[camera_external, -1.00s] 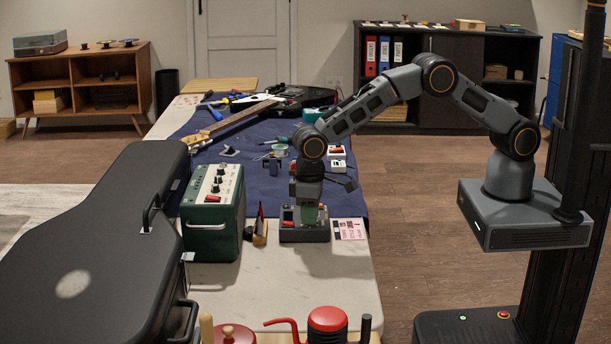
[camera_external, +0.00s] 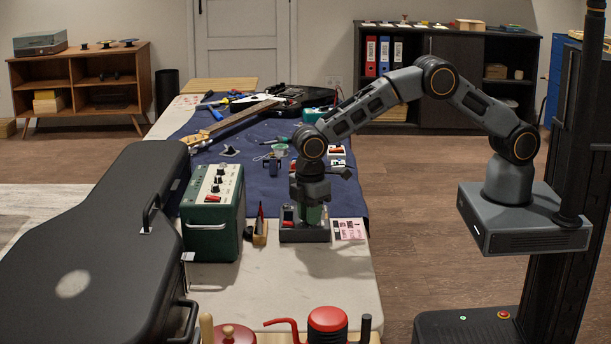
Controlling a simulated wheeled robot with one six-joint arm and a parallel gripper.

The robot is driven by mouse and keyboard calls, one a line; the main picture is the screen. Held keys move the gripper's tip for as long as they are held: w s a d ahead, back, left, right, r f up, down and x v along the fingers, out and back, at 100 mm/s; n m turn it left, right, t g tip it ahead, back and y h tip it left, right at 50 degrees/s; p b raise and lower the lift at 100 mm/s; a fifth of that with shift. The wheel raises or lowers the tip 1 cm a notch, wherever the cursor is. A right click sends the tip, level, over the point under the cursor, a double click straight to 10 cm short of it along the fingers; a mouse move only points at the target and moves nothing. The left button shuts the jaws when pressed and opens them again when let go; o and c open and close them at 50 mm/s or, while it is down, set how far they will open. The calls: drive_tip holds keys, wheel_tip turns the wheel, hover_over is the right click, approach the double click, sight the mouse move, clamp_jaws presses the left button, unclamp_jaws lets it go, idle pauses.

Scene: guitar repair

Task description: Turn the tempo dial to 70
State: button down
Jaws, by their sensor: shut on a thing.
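A small dark box with a red part on top (camera_external: 290,235) stands on the near part of the workbench, beside the green amplifier. I take it to be the device with the tempo dial; the dial itself is hidden under my gripper. My gripper (camera_external: 312,212) points straight down over the right half of this box. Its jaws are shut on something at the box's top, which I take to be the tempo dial. A greenish patch shows between or behind the fingers. No dial scale or number can be read.
A green amplifier (camera_external: 212,215) with knobs stands just left of the box, with a small wooden holder (camera_external: 260,232) between them. A pink printed card (camera_external: 349,229) lies to the right. A black guitar case (camera_external: 100,250) fills the near left. A guitar (camera_external: 240,118) lies farther back on the blue mat.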

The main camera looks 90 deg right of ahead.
drive_tip(key=shift+n, duration=0.6)
drive_tip(key=c, duration=1)
unclamp_jaws()
wheel_tip(320, 180, up, 14)
drive_tip(key=shift+f, duration=0.1)
